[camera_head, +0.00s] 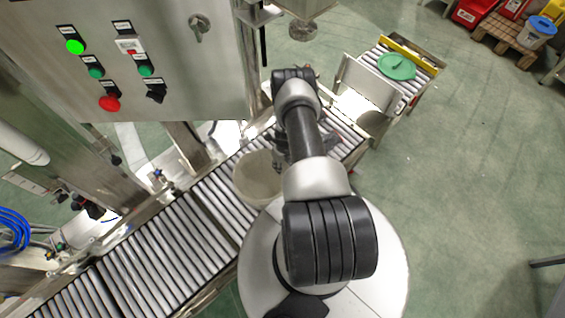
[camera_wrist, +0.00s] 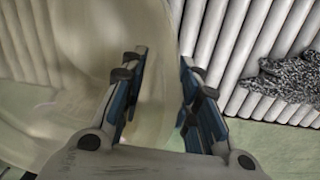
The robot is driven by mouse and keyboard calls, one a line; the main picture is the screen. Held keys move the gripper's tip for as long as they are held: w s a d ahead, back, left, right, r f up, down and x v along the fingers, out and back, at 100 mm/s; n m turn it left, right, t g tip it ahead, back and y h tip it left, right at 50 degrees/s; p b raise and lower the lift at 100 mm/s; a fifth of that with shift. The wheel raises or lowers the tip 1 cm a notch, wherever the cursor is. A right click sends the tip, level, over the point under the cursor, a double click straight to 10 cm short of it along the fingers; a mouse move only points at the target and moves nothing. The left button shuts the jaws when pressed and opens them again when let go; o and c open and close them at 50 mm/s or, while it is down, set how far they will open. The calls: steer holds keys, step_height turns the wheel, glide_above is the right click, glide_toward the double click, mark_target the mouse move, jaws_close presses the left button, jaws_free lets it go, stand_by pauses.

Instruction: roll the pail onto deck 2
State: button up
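The pail (camera_head: 257,178) is an off-white open bucket standing on the roller conveyor, left of my arm in the head view. Its pale, see-through wall (camera_wrist: 70,80) fills the left of the wrist view. My gripper (camera_wrist: 163,58) has its two dark fingers apart. The pail's right edge shows in the gap between them, and the left finger overlaps the pail. I cannot tell whether either finger touches it. In the head view my gripper (camera_head: 283,155) is close to the pail's right side, mostly hidden by my arm. No deck number is readable.
The roller conveyor (camera_head: 165,245) runs from lower left to upper right. A steel control panel (camera_head: 160,60) overhangs its far side. A separate roller section (camera_head: 412,88) at upper right holds a green lid (camera_head: 396,66). Dark speckled material (camera_wrist: 290,78) lies on rollers. Green floor at right is clear.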

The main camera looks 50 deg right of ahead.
steer(key=shift+f, duration=0.15)
jaws_close()
stand_by(0.4)
